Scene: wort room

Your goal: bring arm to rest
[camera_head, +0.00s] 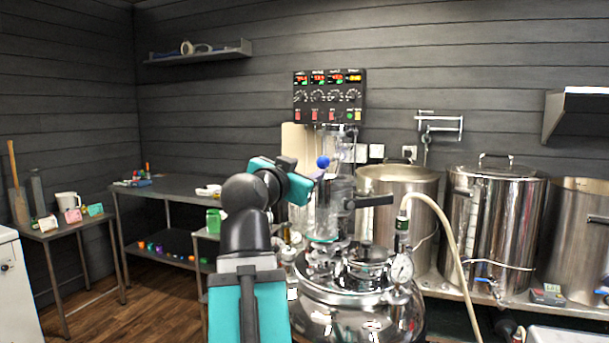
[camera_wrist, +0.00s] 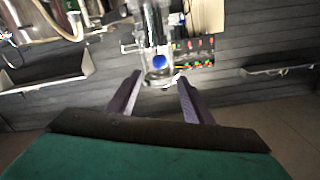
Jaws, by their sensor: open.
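My arm rises in the middle of the head view, with a teal lower link and a black elbow. My gripper (camera_head: 318,175) is at the end of its teal wrist, raised in front of the steel kettle's glass column (camera_head: 325,215). In the wrist view, my gripper (camera_wrist: 159,77) shows two dark fingers spread apart with nothing held between them. A blue ball (camera_head: 323,161) shows just beyond the fingertips; in the wrist view the blue ball (camera_wrist: 158,61) appears between the fingers. I cannot tell the exact gap to the ball or the glass.
A lidded steel vessel (camera_head: 350,300) with a gauge stands close right of my arm. Large steel pots (camera_head: 495,225) line the right bench, with a pale hose (camera_head: 447,230) in front. A control panel (camera_head: 330,97) hangs behind. A metal table (camera_head: 175,187) stands left; the floor there is open.

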